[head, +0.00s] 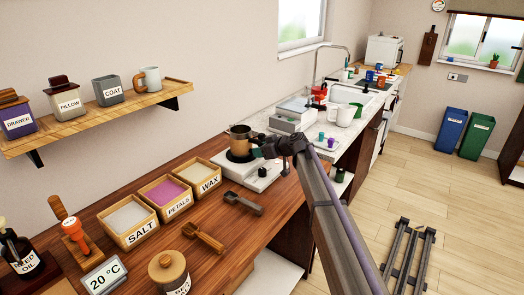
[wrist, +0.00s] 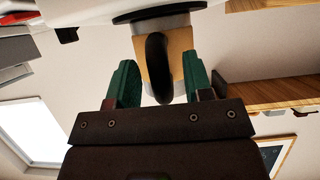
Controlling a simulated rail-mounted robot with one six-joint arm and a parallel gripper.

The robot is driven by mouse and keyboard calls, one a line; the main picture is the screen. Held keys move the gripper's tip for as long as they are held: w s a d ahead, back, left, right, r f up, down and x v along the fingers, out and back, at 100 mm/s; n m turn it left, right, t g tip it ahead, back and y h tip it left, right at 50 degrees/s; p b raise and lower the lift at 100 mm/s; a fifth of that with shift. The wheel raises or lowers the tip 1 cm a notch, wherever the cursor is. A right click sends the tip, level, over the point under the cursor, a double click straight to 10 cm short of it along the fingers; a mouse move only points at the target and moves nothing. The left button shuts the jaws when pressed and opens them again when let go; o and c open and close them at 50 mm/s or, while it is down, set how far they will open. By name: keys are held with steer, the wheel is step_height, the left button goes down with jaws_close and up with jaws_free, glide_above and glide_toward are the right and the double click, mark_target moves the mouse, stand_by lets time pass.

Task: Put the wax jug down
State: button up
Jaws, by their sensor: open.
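The wax jug (head: 239,139) is a brass-coloured jug standing upright on the black disc of a white hot plate (head: 262,175). In the wrist view the jug's tan wall (wrist: 180,42) and its black handle (wrist: 157,68) show between the fingers, with the dark disc edge (wrist: 150,15) beyond. My gripper (head: 263,147) is at the jug's right side. In the wrist view my gripper (wrist: 160,82) has its green fingers apart, one on each side of the handle, with gaps visible. The jug's inside is hidden.
Open boxes labelled salt (head: 128,220), petals (head: 166,197) and wax (head: 203,177) stand left of the hot plate. Two scoops (head: 203,237) (head: 243,203) lie in front. A grey-white device (head: 290,116) and a small tray with cups (head: 322,143) stand behind on the counter.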

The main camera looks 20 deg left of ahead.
steer(key=shift+r+p, duration=0.3)
steer(key=shift+p, duration=0.05)
steer(key=p+v, duration=0.5)
steer(key=v, duration=0.7)
steer(key=s+d+f+m+g+h, duration=0.1)
steer(key=s+d+f+m+h, duration=0.2)
steer(key=s+d, duration=0.9)
steer(key=s+d+f+m+g+h, duration=0.1)
steer(key=s+d+f+m+h, duration=0.2)
steer(key=s+d, duration=0.9)
steer(key=s+d+f+m+g+h, duration=0.1)
steer(key=s+d+f+m+h, duration=0.3)
steer(key=s+d, duration=0.8)
steer(key=d+m+h, duration=0.1)
steer(key=m+h, duration=0.1)
steer(key=m, duration=0.2)
steer(key=shift+m+g, duration=0.3)
steer(key=shift+g, duration=0.1)
